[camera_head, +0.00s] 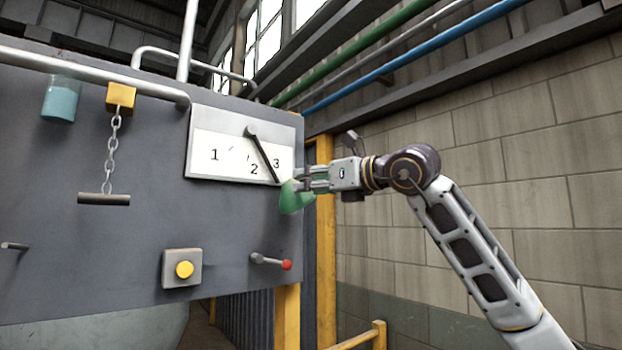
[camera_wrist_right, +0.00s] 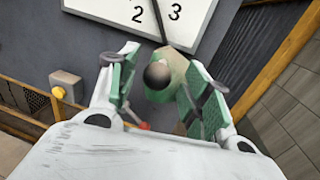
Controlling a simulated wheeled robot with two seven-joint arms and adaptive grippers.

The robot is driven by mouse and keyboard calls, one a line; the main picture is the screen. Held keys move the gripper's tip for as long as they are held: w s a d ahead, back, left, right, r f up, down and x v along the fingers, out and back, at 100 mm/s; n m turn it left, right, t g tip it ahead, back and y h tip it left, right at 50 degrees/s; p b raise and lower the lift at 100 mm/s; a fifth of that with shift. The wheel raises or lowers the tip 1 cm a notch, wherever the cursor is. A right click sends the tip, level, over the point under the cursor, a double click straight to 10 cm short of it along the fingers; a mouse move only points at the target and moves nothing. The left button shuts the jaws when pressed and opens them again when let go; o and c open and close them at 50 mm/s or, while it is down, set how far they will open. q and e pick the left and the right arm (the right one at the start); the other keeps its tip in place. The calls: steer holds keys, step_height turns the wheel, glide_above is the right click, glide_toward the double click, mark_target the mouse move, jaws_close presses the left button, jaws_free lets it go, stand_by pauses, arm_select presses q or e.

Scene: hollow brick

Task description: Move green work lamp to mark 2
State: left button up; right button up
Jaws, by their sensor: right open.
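The green work lamp (camera_head: 291,203) is at the lower right corner of a white dial plate (camera_head: 222,170) marked 1, 2 and 3. A dark arm (camera_head: 262,155) runs from a pivot at the top of the plate down past mark 3 to the lamp. My left gripper is not in view.
Below the dial, the grey panel carries a yellow button (camera_head: 184,269) and a lever with a red knob (camera_head: 287,265). A chain with a bar handle (camera_head: 104,199) hangs at left beside a teal cylinder (camera_head: 60,102). A yellow post (camera_head: 325,240) stands right of the panel.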

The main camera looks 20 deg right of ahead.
steer(key=shift+w+a, duration=0.15)
steer(key=shift+w, duration=0.1)
jaws_close()
stand_by(0.3)
